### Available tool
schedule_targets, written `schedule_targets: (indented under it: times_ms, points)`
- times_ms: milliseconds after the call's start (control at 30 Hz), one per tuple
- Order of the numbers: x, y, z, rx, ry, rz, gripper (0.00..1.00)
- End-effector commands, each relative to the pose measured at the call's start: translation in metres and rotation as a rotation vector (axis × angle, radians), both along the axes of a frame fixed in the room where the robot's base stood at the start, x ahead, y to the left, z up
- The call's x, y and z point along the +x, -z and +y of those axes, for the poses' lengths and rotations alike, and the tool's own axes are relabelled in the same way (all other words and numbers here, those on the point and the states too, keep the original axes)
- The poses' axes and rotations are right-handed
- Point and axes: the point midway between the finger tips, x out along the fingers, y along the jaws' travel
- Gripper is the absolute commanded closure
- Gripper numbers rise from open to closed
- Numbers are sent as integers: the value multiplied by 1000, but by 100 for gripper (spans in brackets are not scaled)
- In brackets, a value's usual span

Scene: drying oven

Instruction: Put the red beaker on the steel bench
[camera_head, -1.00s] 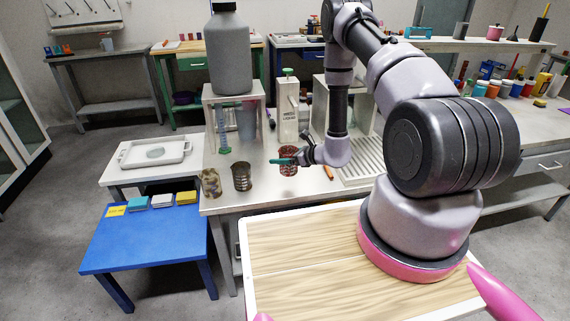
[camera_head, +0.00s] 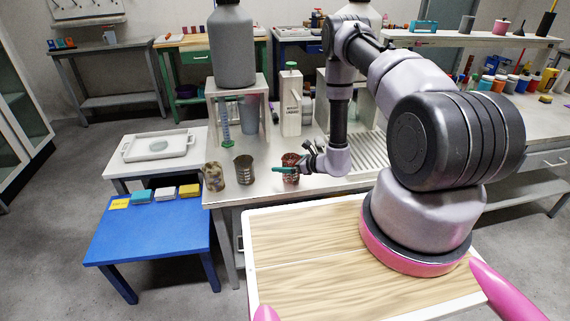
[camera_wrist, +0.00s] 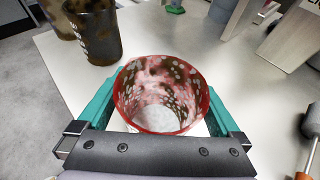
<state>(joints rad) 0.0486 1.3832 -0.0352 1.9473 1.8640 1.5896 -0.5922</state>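The red beaker (camera_head: 289,176), stained and open at the top, is over the near part of the pale worktable (camera_head: 265,186). In the wrist view the red beaker (camera_wrist: 162,92) is upright between my gripper's two teal fingers, which press against its sides. My gripper (camera_head: 287,169) is shut on it; the fingertips are partly hidden by the beaker (camera_wrist: 162,92). I cannot tell whether its base touches the tabletop. A grey metal bench (camera_head: 112,49) stands at the back left.
A dark beaker (camera_head: 244,169) and a mottled beaker (camera_head: 214,177) stand left of it. A small stand (camera_head: 236,88) carries a large grey bottle (camera_head: 232,48). A white tray (camera_head: 156,146) and a low blue table (camera_head: 150,228) are at left. An orange-handled tool (camera_wrist: 309,131) lies at right.

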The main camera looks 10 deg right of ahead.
Motion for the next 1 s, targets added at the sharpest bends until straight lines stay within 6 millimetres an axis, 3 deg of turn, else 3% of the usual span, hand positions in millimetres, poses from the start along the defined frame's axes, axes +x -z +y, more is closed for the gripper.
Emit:
schedule_targets:
  times_ms: [333,700,1000]
  points:
    - [-5,-6,-6,-1,1,0,0]
    - [-53,-35,-55,0,5,2,0]
    - [-77,-48,-77,0,0,0,0]
